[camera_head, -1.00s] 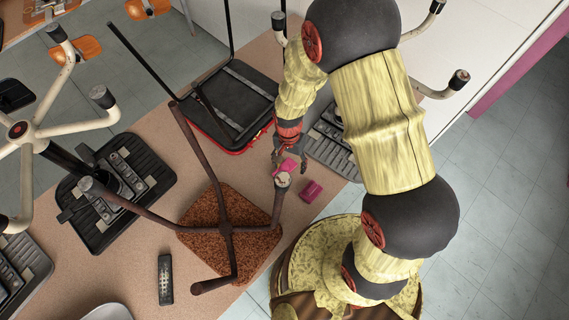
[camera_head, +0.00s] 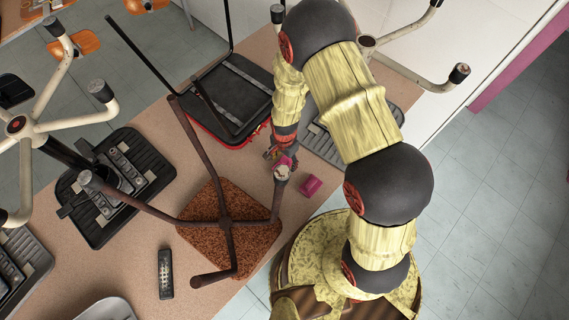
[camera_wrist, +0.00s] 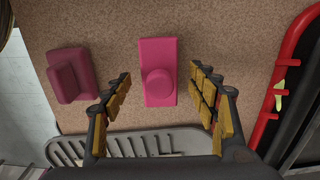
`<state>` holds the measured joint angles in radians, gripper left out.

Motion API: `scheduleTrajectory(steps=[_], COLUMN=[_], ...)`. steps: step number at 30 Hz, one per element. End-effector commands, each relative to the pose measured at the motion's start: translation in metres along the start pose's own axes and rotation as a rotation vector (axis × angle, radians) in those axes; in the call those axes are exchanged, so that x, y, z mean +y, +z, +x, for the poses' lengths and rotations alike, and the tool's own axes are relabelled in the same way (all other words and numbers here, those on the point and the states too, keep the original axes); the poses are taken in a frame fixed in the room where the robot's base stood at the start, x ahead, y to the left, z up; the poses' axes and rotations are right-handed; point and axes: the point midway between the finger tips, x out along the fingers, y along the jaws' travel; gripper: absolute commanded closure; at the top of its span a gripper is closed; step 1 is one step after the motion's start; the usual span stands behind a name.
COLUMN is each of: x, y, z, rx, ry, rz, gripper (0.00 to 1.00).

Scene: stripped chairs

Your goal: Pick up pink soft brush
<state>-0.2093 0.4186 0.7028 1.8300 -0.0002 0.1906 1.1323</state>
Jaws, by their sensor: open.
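A bright pink flat block with a round knob (camera_wrist: 158,60), which looks like the pink soft brush, lies on the speckled tabletop in the wrist view. My gripper (camera_wrist: 161,76) is open, with one finger on each side of the block and gaps to both. I cannot tell its height above the block. In the head view the bright pink piece (camera_head: 291,161) is partly hidden by my gripper (camera_head: 274,154) and a chair leg end. A darker pink stepped block (camera_wrist: 72,76) lies left of it in the wrist view; it also shows in the head view (camera_head: 311,185).
An upturned chair with a brown seat (camera_head: 205,206) has a leg end beside my gripper. A black seat with a red edge (camera_head: 232,100) lies close by. A grey slotted part (camera_wrist: 125,143) lies near the fingers. A dark remote-like object (camera_head: 165,274) lies at the front left.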

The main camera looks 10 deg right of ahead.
Motion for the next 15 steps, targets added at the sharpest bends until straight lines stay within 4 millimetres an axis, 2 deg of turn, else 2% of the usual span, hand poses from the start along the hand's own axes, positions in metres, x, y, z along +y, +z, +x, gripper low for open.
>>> scheduleTrajectory(steps=[8,15], x=[-0.0004,-0.0002], y=[-0.0002,-0.0001], z=[0.0019,0.0018], rx=[0.001,0.000], ry=[-0.001,-0.001], rz=[-0.001,-0.001], gripper=[0.42,0.55])
